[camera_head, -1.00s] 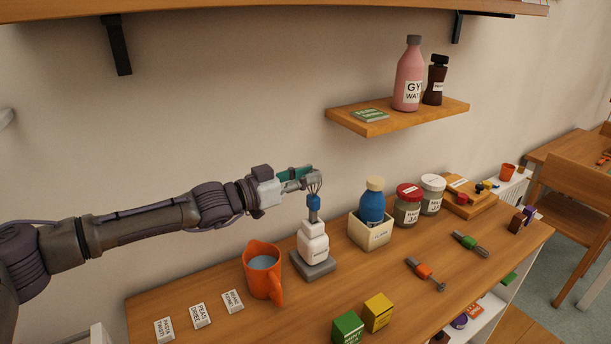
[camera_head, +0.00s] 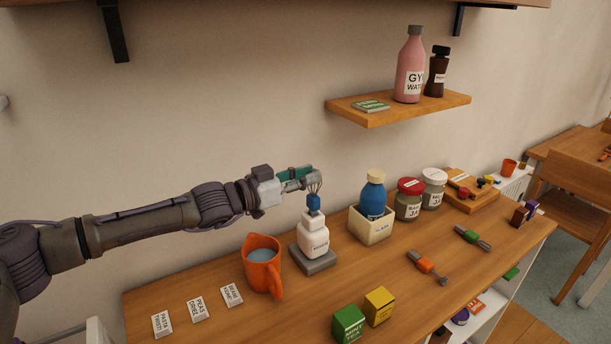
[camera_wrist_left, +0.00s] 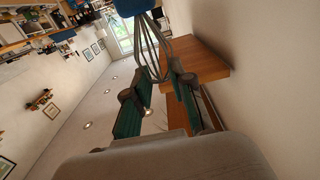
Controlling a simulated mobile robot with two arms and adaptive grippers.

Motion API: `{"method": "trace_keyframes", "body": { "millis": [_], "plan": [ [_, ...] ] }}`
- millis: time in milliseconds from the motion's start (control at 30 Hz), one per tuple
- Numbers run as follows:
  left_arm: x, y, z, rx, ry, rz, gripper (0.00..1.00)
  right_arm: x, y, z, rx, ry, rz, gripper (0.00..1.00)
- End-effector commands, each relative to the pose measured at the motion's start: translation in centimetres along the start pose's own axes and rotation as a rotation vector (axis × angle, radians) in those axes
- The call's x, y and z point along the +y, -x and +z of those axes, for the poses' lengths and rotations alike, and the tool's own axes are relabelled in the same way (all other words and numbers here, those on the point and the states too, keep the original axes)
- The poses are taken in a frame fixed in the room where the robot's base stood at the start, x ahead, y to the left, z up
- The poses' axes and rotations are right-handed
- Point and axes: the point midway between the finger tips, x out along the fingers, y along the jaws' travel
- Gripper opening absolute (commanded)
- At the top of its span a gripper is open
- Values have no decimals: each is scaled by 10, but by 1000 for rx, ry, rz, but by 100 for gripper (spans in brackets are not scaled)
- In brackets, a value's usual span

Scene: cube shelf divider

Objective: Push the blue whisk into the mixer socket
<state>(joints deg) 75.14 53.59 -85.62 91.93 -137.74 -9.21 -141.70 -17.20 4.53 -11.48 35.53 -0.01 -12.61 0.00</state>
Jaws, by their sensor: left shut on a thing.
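The whisk has a blue hub (camera_head: 313,202) and thin grey wires and hangs wires-up above the mixer (camera_head: 313,238). The mixer is a white stepped body on a grey base on the counter. My left gripper (camera_head: 309,182) is shut on the whisk's wires and sits above the mixer. The hub is right over the mixer's top, with only a short bit of shaft showing between them; how deep the shaft sits in the socket is hidden. In the left wrist view the whisk's wires (camera_wrist_left: 152,46) lie at the fingertips (camera_wrist_left: 153,80). My right gripper is not in view.
An orange mug (camera_head: 262,263) stands close left of the mixer. A cream holder (camera_head: 371,228) with a blue bottle (camera_head: 373,194) stands close right. Orange (camera_head: 426,264) and green (camera_head: 470,236) tools lie right on the counter. A wall shelf (camera_head: 400,105) hangs above right.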

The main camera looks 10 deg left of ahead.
Motion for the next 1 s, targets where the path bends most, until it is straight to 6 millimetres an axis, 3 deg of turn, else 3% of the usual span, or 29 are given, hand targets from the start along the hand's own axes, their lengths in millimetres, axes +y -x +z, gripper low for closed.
{"method": "trace_keyframes", "body": {
  "millis": [567, 600, 733, 1000],
  "plan": [
    [0, 0, 14, 0, 0, 0, 0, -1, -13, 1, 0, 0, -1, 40],
    [0, 0, 13, 0, 0, 0, 28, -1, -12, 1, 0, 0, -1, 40],
    [0, 0, 12, 0, 0, 0, 50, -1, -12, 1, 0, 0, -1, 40],
    [0, 0, 13, 0, 0, 0, 52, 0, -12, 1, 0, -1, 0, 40]
  ]
}}
